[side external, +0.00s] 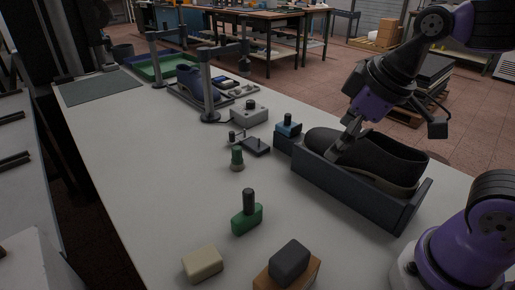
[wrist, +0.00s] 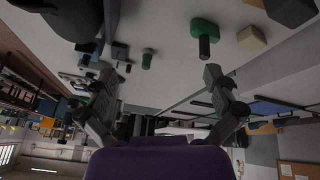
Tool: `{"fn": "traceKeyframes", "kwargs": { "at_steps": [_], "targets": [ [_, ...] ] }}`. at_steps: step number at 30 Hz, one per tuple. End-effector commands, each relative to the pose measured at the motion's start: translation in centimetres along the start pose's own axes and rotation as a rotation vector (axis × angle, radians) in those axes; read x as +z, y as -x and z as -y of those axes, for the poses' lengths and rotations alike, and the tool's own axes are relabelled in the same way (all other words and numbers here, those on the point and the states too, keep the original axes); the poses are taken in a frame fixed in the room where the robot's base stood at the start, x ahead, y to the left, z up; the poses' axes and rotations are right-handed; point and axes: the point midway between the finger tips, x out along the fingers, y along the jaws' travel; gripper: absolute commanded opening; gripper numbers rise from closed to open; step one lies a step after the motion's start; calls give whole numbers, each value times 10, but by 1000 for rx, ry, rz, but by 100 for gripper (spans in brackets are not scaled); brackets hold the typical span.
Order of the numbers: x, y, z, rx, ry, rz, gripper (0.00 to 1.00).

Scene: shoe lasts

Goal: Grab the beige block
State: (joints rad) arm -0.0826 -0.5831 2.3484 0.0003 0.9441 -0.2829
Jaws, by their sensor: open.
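The beige block (side external: 203,264) lies on the white table near its front edge in the side view. It also shows near the top right of the wrist view (wrist: 251,39). My gripper (side external: 340,148) is well away from it, above the dark shoe at the right of the table. In the wrist view the two fingers of my gripper (wrist: 165,85) are spread wide with nothing between them. Whether a fingertip touches the shoe cannot be told.
A green block with a dark post (side external: 246,217) stands behind the beige block. A dark block on a brown base (side external: 289,268) lies to its right. The black shoe (side external: 370,157) sits in a grey open box (side external: 355,196). The table's left middle (side external: 150,180) is clear.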

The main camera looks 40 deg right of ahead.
Motion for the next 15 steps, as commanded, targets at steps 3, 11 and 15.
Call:
{"fn": "traceKeyframes", "kwargs": {
  "at_steps": [3, 11, 15],
  "targets": [
    [-40, -9, 21, -81, 471, 59, 100],
    [-110, -59, 104, -327, 1644, 92, 100],
    [-122, -89, 153, -461, 2146, 55, 100]
  ]
}}
